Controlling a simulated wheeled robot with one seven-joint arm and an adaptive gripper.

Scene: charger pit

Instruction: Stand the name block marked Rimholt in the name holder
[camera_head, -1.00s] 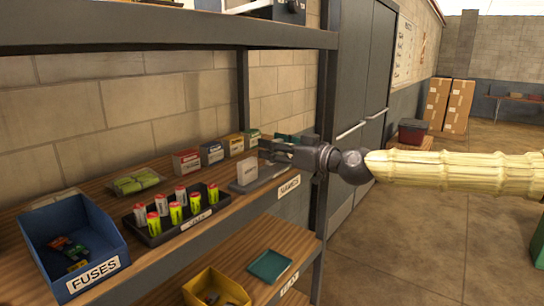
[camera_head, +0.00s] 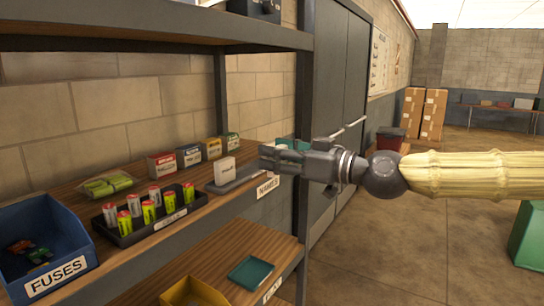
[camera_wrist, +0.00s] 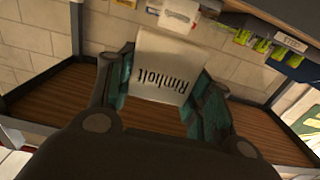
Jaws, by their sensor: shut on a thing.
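The cream name block marked Rimholt (camera_wrist: 165,68) is between the fingers of my gripper (camera_wrist: 160,90) in the wrist view. Its lettering appears upside down there. In the head view my gripper (camera_head: 268,155) is at the right end of the upper shelf, beside and slightly above the right end of the grey name holder (camera_head: 240,182). Another white block (camera_head: 224,170) stands in the left part of the holder. It appears also at the top of the wrist view (camera_wrist: 178,14).
A black tray of cells (camera_head: 150,222), a blue FUSES bin (camera_head: 45,250) and several small boxes (camera_head: 188,155) are left and behind. A shelf post (camera_head: 305,130) stands close to my gripper.

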